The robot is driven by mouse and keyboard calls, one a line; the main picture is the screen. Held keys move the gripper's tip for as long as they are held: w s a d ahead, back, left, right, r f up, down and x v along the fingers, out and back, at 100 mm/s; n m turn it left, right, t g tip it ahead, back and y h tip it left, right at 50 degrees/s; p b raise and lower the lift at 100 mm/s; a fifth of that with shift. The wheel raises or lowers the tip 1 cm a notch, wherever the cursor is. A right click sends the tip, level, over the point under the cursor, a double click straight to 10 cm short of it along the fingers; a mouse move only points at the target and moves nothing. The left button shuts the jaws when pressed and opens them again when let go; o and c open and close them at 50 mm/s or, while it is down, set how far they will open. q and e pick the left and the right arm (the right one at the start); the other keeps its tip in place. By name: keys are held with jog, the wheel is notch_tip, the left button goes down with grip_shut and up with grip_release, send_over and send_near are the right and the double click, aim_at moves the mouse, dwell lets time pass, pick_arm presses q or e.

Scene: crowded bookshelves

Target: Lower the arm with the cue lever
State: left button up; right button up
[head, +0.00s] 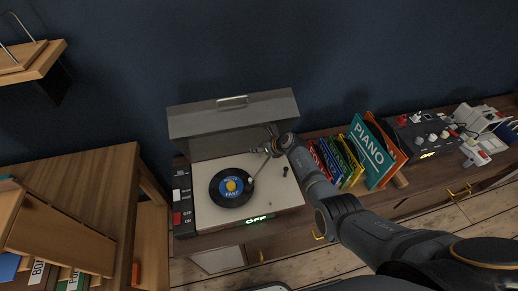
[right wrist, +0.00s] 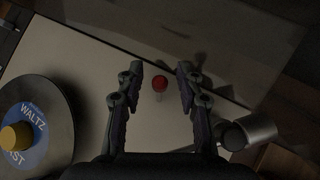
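The turntable (head: 275,209) has its lid (head: 235,112) raised. A dark record with a blue label (head: 231,188) lies on its platter; the record's edge also shows in the wrist view (right wrist: 55,98). The thin tonearm (head: 258,168) reaches toward the record's right side; whether its tip touches cannot be told. My right gripper (head: 263,148) is over the back right of the deck, hiding the tonearm's base. In the wrist view it is open, and a small red-topped lever (right wrist: 160,83) stands between and below its fingers. I cannot tell if they touch it. My left gripper is not in view.
A switch panel (head: 183,203) edges the deck's left side, and a green "OFF" sign (head: 257,219) glows at its front. A dark mixer-like box (head: 418,133) is farther right. A wooden cabinet (head: 85,190) stands left.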

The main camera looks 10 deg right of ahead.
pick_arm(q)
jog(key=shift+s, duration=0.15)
pick_arm(e)
jog(key=shift+c, duration=1.1)
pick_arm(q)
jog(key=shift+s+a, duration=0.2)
pick_arm(e)
grip_shut()
